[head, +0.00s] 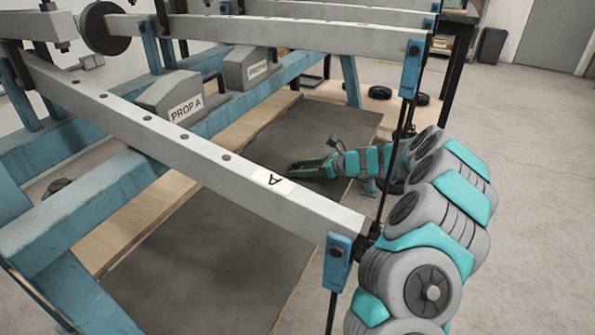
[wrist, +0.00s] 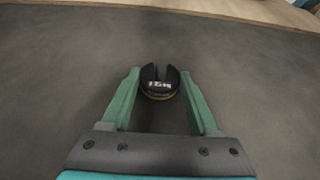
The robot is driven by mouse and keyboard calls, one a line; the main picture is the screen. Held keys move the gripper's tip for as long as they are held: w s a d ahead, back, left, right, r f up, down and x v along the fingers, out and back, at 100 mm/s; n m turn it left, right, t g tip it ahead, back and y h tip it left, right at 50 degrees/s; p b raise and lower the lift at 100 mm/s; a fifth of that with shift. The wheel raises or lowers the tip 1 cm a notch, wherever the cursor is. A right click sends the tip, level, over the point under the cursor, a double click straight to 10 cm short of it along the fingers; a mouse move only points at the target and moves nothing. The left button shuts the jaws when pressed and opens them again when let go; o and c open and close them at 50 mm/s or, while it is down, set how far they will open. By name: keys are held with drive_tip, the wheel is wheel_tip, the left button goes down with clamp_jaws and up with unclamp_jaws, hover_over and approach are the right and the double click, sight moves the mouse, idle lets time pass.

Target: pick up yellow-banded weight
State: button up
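A small black slotted weight (wrist: 160,82) with a white 1 kg mark shows in the wrist view. A thin yellowish band runs along its lower edge. It lies between the fingertips of my gripper (wrist: 161,75), over the dark grey mat (wrist: 60,80). The green fingers stand apart, one on each side of the weight; I cannot tell if they touch it. In the head view my gripper (head: 296,169) is low over the mat, beyond the beam marked A (head: 215,168). I cannot make out the weight there.
Blue frames and long grey beams cross above the mat. Prop blocks (head: 172,95) (head: 248,68) stand along the blue rail. A black disc (head: 104,28) sits on a farther beam. Dark round items (head: 380,92) lie at the back. Open floor (head: 540,130) is at the right.

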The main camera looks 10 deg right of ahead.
drive_tip(key=c, duration=0.8)
drive_tip(key=shift+o, duration=0.2)
drive_tip(key=shift+r, duration=0.15)
drive_tip(key=shift+r, duration=0.6)
wheel_tip(320, 180, up, 2)
drive_tip(key=shift+s+d+r, duration=0.1)
drive_tip(key=shift+d+r, duration=0.05)
drive_tip(key=s+f+p+v, duration=0.1)
drive_tip(key=v, duration=0.7)
drive_tip(key=s+f+p+v, duration=0.1)
drive_tip(key=p+v, duration=0.1)
drive_tip(key=v, duration=0.6)
drive_tip(key=shift+s+a, duration=0.2)
drive_tip(key=shift+a, duration=0.2)
